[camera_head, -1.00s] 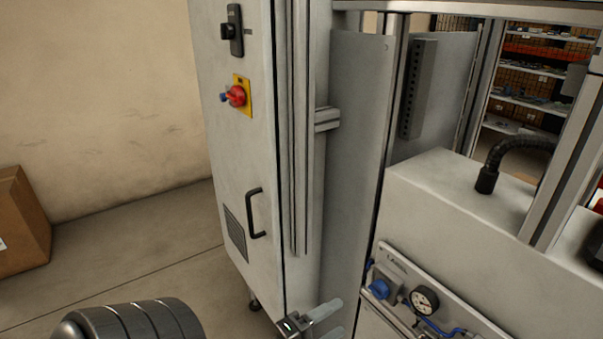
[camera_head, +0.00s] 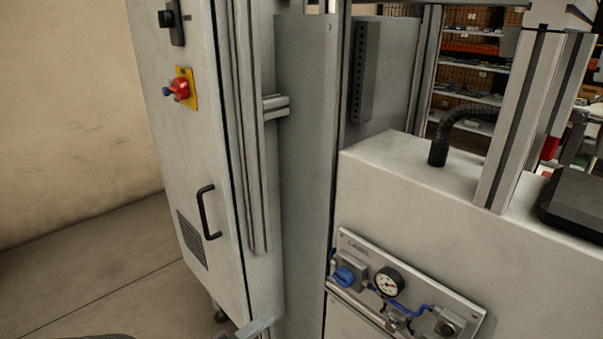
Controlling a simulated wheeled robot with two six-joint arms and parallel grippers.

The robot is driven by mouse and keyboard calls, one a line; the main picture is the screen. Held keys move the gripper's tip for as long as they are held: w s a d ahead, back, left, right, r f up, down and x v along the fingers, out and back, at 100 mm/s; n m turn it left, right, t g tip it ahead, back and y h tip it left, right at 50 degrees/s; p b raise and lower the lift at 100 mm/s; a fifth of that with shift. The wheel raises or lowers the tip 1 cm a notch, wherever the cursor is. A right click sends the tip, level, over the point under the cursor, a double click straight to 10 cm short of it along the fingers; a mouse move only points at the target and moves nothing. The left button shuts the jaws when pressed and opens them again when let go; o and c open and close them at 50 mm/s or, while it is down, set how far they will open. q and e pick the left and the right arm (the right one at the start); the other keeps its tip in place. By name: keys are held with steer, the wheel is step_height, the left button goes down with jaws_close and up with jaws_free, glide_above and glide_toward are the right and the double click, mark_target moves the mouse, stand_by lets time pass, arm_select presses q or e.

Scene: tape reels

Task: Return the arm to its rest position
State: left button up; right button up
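A pale grey finger (camera_head: 256,326), which looks like part of my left gripper, shows at the bottom edge, in front of the foot of the grey cabinet (camera_head: 180,140). The rest of that gripper is cut off by the frame, so its opening and anything in it are hidden. A dark sliver of my arm shows at the bottom left edge. My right gripper is not in view.
To the right stands a pale machine housing (camera_head: 430,215) with a pressure gauge (camera_head: 389,282) and a black hose (camera_head: 452,125). Bare floor (camera_head: 100,262) lies at left.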

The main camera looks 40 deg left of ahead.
arm_select(q)
steer(key=shift+f, duration=0.1)
steer(key=s+a+f+m+g+y+p, duration=0.1)
steer(key=s+a+f+m+g+p, duration=0.25)
steer(key=f, duration=1.25)
steer(key=a+f+m+g+y+p, duration=0.1)
steer(key=a+f+m+g+y, duration=0.3)
steer(key=f, duration=1.2)
steer(key=s+d+f+m+g+h+p, duration=0.1)
steer(key=s+d+f+m+g+p, duration=0.1)
steer(key=s+f+m, duration=0.4)
steer(key=s+d+f+m+g+h+p, duration=0.1)
steer(key=s+d+f+m+g, duration=0.4)
steer(key=s+f, duration=0.5)
steer(key=shift+s+m+g+h+p, duration=0.4)
steer(key=shift+s+g+p, duration=0.15)
steer(key=shift+g, duration=0.6)
steer(key=shift+c, duration=0.5)
